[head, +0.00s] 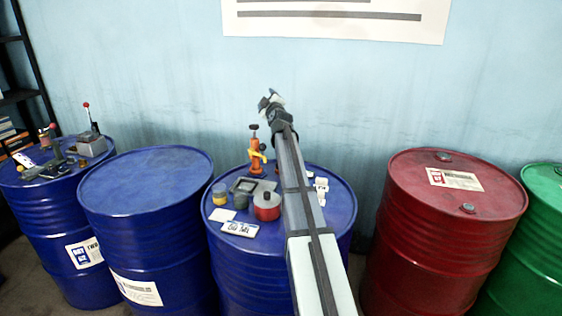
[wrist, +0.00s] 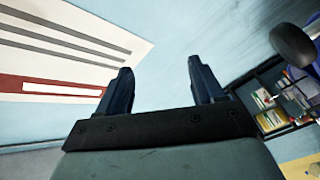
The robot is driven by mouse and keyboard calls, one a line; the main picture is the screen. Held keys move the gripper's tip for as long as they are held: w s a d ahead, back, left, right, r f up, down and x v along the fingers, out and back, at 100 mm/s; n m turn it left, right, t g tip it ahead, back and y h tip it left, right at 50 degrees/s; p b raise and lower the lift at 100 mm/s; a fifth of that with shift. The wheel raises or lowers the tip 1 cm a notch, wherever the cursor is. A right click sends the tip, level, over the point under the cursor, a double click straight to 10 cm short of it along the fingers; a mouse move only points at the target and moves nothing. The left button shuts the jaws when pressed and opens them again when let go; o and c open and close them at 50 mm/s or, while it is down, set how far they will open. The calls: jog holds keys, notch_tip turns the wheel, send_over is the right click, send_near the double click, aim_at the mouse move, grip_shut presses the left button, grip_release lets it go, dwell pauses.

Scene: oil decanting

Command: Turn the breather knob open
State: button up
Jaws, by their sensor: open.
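A dark rounded object (wrist: 293,45) shows at the upper right there, outside the fingers.
The same drum top holds a red round can (head: 267,206), a small grey-and-yellow jar (head: 220,194), a label card (head: 240,229) and white pieces (head: 321,188). A red drum (head: 440,235) stands right. The blue drum (head: 146,180) to the left has a bare top.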

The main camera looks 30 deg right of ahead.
jog(key=s+d+f+m+g+y, duration=0.45)
jog(key=d+f+g, duration=0.65)
jog(key=d, duration=0.3)
jog(key=s+a+f+n+g+y, duration=0.2)
jog(key=a+f+n+g+y, duration=0.15)
jog(key=a, duration=0.35)
jog(key=shift+h, duration=0.4)
jog(key=x, duration=1.2)
jog(key=shift+w+f, duration=0.1)
jog(key=shift+w, duration=0.05)
jog(key=shift+c, duration=0.5)
jog(key=c, duration=1)
jog(key=shift+o, duration=0.2)
